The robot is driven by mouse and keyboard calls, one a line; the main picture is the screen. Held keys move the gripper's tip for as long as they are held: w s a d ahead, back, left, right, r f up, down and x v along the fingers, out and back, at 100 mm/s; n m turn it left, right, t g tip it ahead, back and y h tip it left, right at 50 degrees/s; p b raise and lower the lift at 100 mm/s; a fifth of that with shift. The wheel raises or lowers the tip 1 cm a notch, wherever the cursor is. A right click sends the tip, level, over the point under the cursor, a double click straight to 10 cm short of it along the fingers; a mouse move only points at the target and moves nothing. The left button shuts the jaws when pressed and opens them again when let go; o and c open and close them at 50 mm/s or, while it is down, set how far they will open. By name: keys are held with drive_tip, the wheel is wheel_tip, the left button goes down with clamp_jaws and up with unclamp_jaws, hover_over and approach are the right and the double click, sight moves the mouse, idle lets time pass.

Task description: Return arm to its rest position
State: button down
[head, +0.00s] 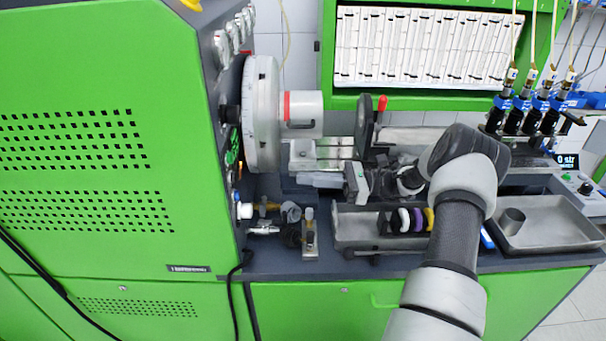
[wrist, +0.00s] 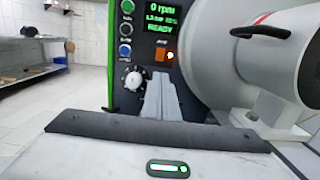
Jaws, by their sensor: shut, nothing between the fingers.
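My arm (head: 455,235) rises from the bottom of the head view, bends over the bench and turns left. My gripper (head: 312,180) is level and points left towards the green machine, below the grey drive disc and its clamp parts. In the wrist view the fingers of my gripper (wrist: 158,78) are together, with nothing between them. They point at the machine's control panel (wrist: 150,40), which shows "0 rpm" and "READY" above a knob. The fingertips appear apart from the panel, but the exact gap cannot be told.
The drive disc (head: 262,115) is close above my gripper. A metal tray (head: 375,222) holding a rack of coloured rings lies below my wrist. A second tray (head: 550,220) with a cup is at right. Fittings (head: 310,235) stand on the bench at left.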

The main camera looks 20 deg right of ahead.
drive_tip(key=s+a+r+n+g+h+p, duration=0.2)
drive_tip(key=s+a+r+n+g+h, duration=0.5)
drive_tip(key=s+a+r+n+h, duration=0.55)
drive_tip(key=s+d+r+n+t+h+p, duration=0.1)
drive_tip(key=s+r+n+t+h+p, duration=0.1)
drive_tip(key=s, duration=0.7)
drive_tip(key=s+d+r+n+t+h+p, duration=0.1)
drive_tip(key=s+r+n+t+h+p, duration=0.1)
drive_tip(key=s+r+n, duration=0.5)
drive_tip(key=s+t+h, duration=0.1)
drive_tip(key=t, duration=0.1)
drive_tip(key=shift+s+d+r+t+h, duration=0.15)
drive_tip(key=shift+s+d+t+h, duration=0.15)
drive_tip(key=shift+s+d+h, duration=0.05)
